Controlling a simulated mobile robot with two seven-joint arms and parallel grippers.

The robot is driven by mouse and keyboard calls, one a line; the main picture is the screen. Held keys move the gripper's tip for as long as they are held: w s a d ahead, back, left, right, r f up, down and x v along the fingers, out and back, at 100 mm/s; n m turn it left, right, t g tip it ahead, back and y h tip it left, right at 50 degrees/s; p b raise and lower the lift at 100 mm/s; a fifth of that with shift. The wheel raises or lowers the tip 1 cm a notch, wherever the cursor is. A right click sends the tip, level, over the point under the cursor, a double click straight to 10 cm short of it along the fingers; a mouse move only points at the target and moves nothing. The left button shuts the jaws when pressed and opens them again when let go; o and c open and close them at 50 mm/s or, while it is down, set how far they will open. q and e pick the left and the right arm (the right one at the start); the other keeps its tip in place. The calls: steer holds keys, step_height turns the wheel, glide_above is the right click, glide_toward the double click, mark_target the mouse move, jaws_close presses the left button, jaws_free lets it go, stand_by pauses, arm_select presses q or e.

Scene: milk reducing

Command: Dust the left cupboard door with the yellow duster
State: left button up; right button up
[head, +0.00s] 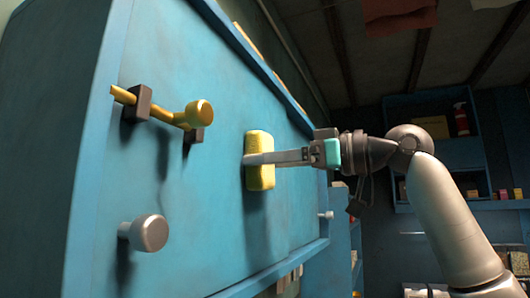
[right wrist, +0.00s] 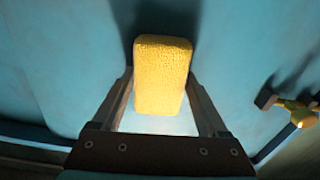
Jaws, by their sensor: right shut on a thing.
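The yellow duster (head: 259,178), a rough-textured block, is upright against the blue cupboard front (head: 190,215) in the head view. My right gripper (head: 268,158) comes in from the right and is shut on the duster. In the right wrist view the duster (right wrist: 162,72) stands between the two fingers, with the blue surface close behind it. I cannot tell whether it touches the surface. The seam between the cupboard doors is not clear, so I cannot tell which door it faces. My left gripper is not in view.
A yellow bolt (head: 186,117) in dark brackets sticks out left of the duster. Silver knobs stand out at the lower left (head: 148,233) and lower right (head: 326,215).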

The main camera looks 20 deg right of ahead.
steer(key=shift+w+d+r+p, duration=0.1)
steer(key=shift+w+d+p, duration=0.45)
steer(key=shift+w+p, duration=0.05)
steer(key=shift+s+a+b, duration=0.3)
steer(key=shift+s+a, duration=0.2)
steer(key=shift+a, duration=0.1)
steer(key=shift+s+a, duration=0.8)
steer(key=shift+a, duration=0.15)
steer(key=shift+b+v, duration=0.6)
steer(key=shift+v, duration=2.35)
